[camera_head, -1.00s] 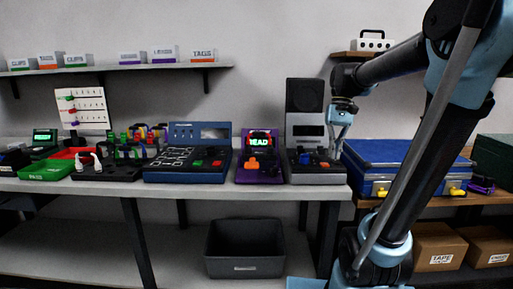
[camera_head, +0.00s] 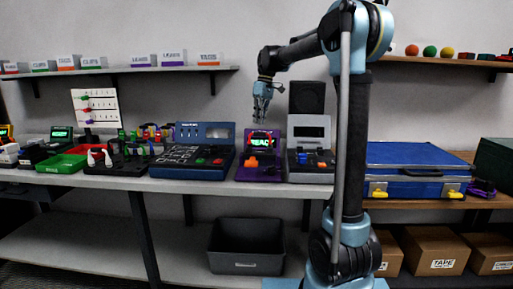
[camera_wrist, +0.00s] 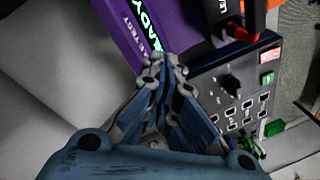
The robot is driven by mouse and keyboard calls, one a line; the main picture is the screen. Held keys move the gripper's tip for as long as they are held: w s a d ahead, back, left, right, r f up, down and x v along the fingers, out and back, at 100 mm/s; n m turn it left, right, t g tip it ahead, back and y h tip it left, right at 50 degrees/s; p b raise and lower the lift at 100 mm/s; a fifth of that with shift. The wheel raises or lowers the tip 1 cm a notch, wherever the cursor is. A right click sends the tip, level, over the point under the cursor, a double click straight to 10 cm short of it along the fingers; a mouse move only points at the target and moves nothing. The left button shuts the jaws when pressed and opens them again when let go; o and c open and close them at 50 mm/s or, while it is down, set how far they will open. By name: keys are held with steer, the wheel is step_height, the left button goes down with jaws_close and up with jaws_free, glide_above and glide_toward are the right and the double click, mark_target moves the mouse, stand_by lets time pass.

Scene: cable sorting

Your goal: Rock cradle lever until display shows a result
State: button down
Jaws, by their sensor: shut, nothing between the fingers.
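The purple cradle device (camera_head: 262,173) stands on the bench between the blue tester and the grey device. Its lit green display (camera_head: 263,142) seems to read READY; the display also shows in the wrist view (camera_wrist: 143,32). An orange lever part (camera_head: 252,162) sits at its lower front. My gripper (camera_head: 261,121) is shut and empty, pointing down above the purple device and apart from the lever in the head view. In the wrist view my gripper's fingers (camera_wrist: 167,62) are together in front of the purple body (camera_wrist: 108,25).
The blue tester (camera_head: 163,172) stands left and the grey device (camera_head: 313,175) right, both close by. A blue case (camera_head: 415,160) lies on the right table. A dark bin (camera_head: 246,262) stands below the bench. Air above the bench's left part is free.

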steer(key=shift+s+f, duration=0.1)
steer(key=shift+s+f, duration=0.85)
steer(key=shift+s, duration=0.3)
steer(key=shift+s+f, duration=0.9)
steer(key=shift+s, duration=0.2)
steer(key=shift+s+f, duration=0.85)
steer(key=shift+s, duration=0.3)
steer(key=shift+s, duration=0.1)
steer(key=shift+s+f, duration=0.2)
steer(key=shift+s, duration=0.05)
steer(key=shift+s+f, duration=0.45)
steer(key=shift+s, duration=0.1)
stand_by(0.6)
steer(key=shift+r, duration=0.1)
stand_by(0.4)
steer(key=shift+w+r, duration=0.6)
steer(key=shift+w, duration=0.25)
steer(key=shift+w+r, duration=0.8)
steer(key=shift+w, duration=0.2)
steer(key=shift+w+r, duration=0.75)
steer(key=shift+w, duration=0.25)
